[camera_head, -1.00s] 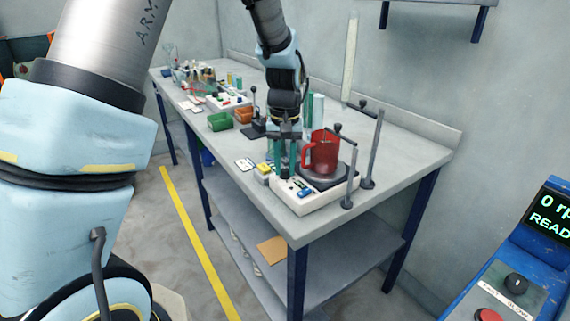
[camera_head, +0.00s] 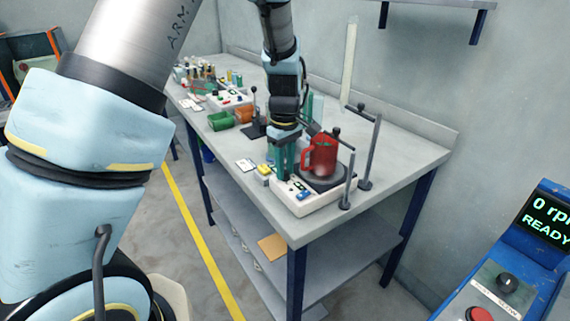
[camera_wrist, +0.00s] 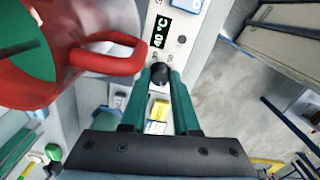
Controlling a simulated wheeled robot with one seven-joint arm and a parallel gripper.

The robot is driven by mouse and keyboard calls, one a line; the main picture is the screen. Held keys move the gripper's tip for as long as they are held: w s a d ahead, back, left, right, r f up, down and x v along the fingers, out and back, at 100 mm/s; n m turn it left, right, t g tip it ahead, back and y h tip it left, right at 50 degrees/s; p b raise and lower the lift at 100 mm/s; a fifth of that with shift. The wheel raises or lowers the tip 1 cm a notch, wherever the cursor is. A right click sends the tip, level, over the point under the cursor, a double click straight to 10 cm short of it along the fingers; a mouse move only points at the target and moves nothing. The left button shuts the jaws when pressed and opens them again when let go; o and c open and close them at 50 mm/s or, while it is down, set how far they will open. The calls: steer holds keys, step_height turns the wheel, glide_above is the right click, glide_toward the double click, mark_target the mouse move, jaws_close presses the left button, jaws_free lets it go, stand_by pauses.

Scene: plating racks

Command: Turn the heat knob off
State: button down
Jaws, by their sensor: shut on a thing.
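The hot plate's white base (camera_head: 318,204) stands at the near end of the bench. A red mug (camera_head: 319,158) with green contents stands on its dark round top; the mug also shows in the wrist view (camera_wrist: 98,62). The black heat knob (camera_wrist: 159,72) is on the front panel, next to a display (camera_wrist: 162,31) reading 40 °C. My gripper (camera_wrist: 161,78) is shut on the knob, with one green finger on each side. In the head view my gripper (camera_head: 284,172) reaches down at the panel's left end and hides the knob. The knob's pointer mark cannot be made out.
The mug's handle is close to my left finger in the wrist view. Dark metal posts (camera_head: 371,150) stand right of the hot plate. Green (camera_head: 220,121) and orange (camera_head: 245,115) bins and a yellow block (camera_head: 264,169) are on the bench. A blue console (camera_head: 535,255) is at right.

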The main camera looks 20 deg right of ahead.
steer(key=shift+n, duration=0.6)
steer(key=c, duration=0.7)
jaws_free()
steer(key=shift+o, duration=0.2)
